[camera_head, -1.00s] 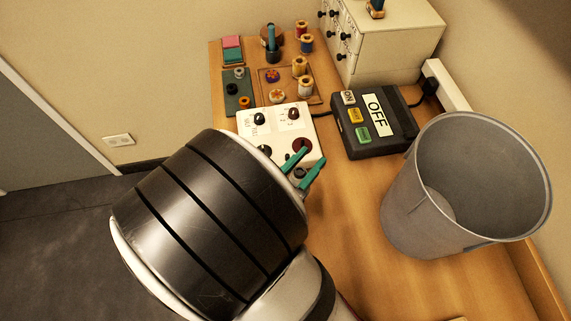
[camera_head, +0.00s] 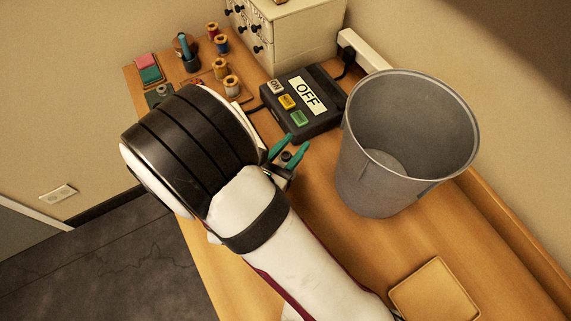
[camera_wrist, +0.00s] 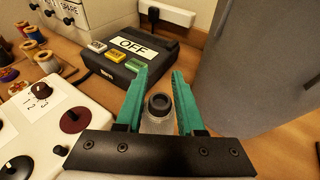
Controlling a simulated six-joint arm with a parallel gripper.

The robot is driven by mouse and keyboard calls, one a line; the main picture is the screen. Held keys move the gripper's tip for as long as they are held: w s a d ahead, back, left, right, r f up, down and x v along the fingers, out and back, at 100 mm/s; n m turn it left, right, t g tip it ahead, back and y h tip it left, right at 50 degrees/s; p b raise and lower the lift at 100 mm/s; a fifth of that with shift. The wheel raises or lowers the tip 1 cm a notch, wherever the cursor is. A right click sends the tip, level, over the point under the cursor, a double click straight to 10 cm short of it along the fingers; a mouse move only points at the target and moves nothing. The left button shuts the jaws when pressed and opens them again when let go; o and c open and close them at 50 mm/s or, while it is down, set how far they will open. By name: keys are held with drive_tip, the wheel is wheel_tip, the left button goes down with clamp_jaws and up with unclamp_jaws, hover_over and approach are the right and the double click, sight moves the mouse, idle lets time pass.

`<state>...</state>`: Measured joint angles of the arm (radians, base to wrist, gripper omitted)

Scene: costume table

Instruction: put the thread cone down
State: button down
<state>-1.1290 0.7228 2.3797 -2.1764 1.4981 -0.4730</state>
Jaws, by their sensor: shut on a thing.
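The thread cone (camera_wrist: 160,125) is a pale grey, seemingly translucent body with a black ring-shaped top. It stands between the two teal fingers of my gripper (camera_wrist: 159,76) in the wrist view, and the fingers are shut on it. In the head view my gripper (camera_head: 298,141) shows at the far side of my arm, with the cone's dark top (camera_head: 286,156) between the fingers. The cone's base is hidden, so I cannot tell whether it touches the table.
A black switch box (camera_head: 301,116) marked OFF lies just beyond the gripper. A grey bin (camera_head: 375,185) stands to the right. A white box with knobs (camera_wrist: 45,130) is at left. Spools (camera_head: 222,45) and a drawer cabinet (camera_head: 300,35) are behind. Bare wooden table (camera_head: 335,235) lies nearer.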

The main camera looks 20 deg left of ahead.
wheel_tip(320, 180, down, 7)
drive_tip(key=shift+f, duration=0.1)
drive_tip(key=c, duration=0.5)
unclamp_jaws()
drive_tip(key=shift+f, duration=0.1)
drive_tip(key=v, duration=1.2)
drive_tip(key=shift+r, duration=0.25)
